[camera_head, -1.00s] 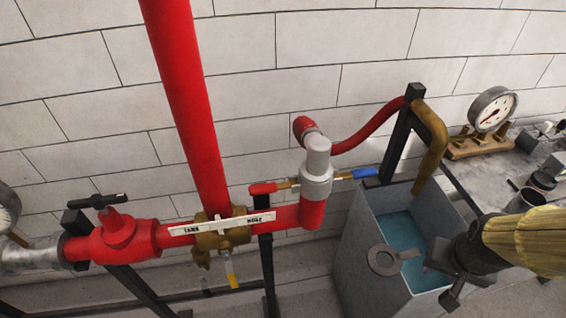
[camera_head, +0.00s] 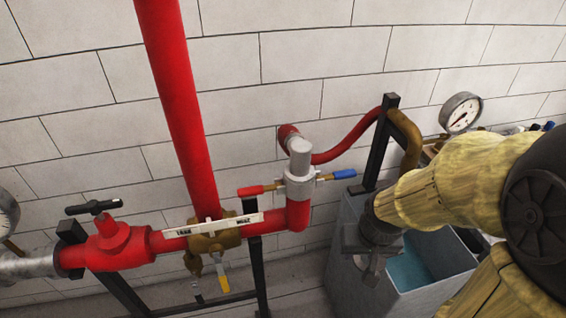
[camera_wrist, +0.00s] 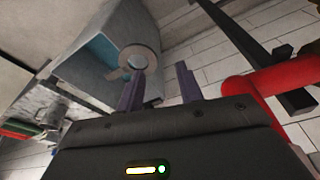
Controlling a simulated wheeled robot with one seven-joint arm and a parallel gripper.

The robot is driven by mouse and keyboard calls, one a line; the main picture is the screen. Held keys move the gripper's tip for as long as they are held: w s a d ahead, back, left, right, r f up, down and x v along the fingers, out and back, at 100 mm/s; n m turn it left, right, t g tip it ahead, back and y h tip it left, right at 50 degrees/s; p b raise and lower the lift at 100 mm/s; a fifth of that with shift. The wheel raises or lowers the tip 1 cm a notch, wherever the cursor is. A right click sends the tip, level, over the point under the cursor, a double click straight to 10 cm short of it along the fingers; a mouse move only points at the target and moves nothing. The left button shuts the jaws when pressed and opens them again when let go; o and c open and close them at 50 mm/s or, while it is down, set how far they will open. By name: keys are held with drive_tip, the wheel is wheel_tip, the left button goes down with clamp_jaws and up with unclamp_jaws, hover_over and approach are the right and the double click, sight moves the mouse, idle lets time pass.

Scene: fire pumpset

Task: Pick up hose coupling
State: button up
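A pale grey, stepped cylindrical fitting (camera_head: 299,168) stands upright on the red pipe's right end and looks like the hose coupling, though I cannot be sure. My gripper (camera_head: 364,258) is to its right and lower, apart from it, in front of the grey tank (camera_head: 345,232). In the wrist view my gripper (camera_wrist: 160,69) has its two fingers apart with nothing between them. A flat grey ring (camera_wrist: 139,58) shows just beyond the left fingertip, against the tank; in the head view it is hidden behind my gripper.
The red upright pipe (camera_head: 178,110) and horizontal red pipework (camera_head: 122,245) fill the left and middle. A black post (camera_head: 380,145) rises behind the tank. A round gauge (camera_head: 460,113) stands at right; my arm covers most of the bench there. Open wall lies above the pipework.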

drive_tip(key=shift+a, duration=0.1)
drive_tip(key=o, duration=0.5)
drive_tip(key=shift+r, duration=0.2)
drive_tip(key=shift+o, duration=0.5)
drive_tip(key=w+a+r+p, duration=0.1)
drive_tip(key=w+r+p, duration=0.2)
drive_tip(key=r, duration=0.4)
drive_tip(key=w+a+r+p, duration=0.2)
drive_tip(key=r+p, duration=0.4)
drive_tip(key=r, duration=0.1)
drive_tip(key=w+a+r+g+p, duration=0.1)
drive_tip(key=w+a+r+p, duration=0.1)
drive_tip(key=r+p, duration=0.3)
wheel_tip(320, 180, up, 2)
drive_tip(key=shift+w+a, duration=0.25)
drive_tip(key=shift+w, duration=0.55)
wheel_tip(320, 180, up, 14)
drive_tip(key=g, duration=0.2)
hover_over(299, 142)
drive_tip(key=shift+w, duration=0.1)
wheel_tip(299, 142, down, 12)
drive_tip(key=p, duration=0.3)
drive_tip(key=shift+f, duration=0.15)
